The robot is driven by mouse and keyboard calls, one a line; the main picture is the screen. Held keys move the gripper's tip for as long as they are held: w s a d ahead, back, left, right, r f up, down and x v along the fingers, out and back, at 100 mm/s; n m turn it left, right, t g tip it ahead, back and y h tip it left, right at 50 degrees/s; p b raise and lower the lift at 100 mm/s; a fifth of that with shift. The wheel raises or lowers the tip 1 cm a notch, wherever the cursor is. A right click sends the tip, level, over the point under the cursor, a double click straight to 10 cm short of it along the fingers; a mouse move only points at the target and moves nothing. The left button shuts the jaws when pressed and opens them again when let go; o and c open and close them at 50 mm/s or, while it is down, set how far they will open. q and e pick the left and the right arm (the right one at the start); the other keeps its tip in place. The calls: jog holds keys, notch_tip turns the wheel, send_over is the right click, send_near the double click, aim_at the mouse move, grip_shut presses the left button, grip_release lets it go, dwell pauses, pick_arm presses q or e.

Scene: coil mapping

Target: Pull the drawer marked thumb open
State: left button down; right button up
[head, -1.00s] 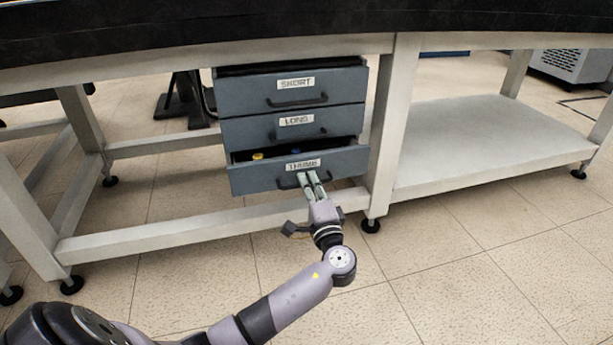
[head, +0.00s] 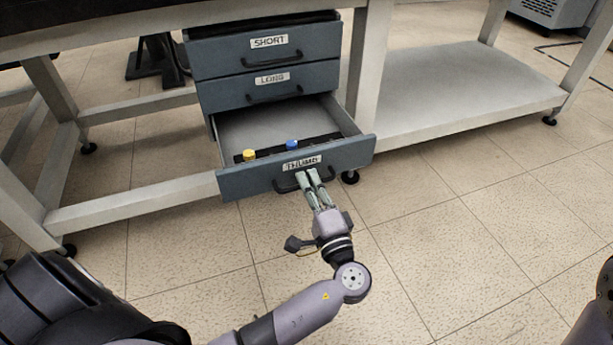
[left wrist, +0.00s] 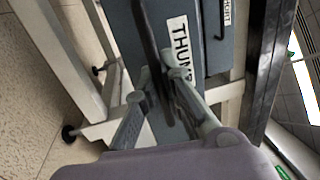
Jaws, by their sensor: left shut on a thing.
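The drawer marked thumb (head: 345,157) is the lowest of three grey-blue drawers under the bench. It stands well out from the cabinet, and its inside shows. My left gripper (head: 314,179) is shut on its dark bar handle (head: 287,184), toward the right part of the bar. In the left wrist view the thumb label (left wrist: 180,50) appears turned on its side, and the fingers (left wrist: 160,95) are at the dark handle (left wrist: 149,35). Inside the drawer are a yellow-topped item (head: 249,155) and a blue-topped item (head: 291,144) near the front. My right gripper is not in view.
The short drawer (head: 310,43) and long drawer (head: 215,94) above are shut. A bench leg (head: 369,75) stands right of the cabinet, with a low shelf (head: 460,100) beyond it. The tiled floor (head: 460,240) in front is clear.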

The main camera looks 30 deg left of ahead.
pick_arm(q)
jog(key=c, duration=2)
grip_release()
jog(key=v, duration=1.2)
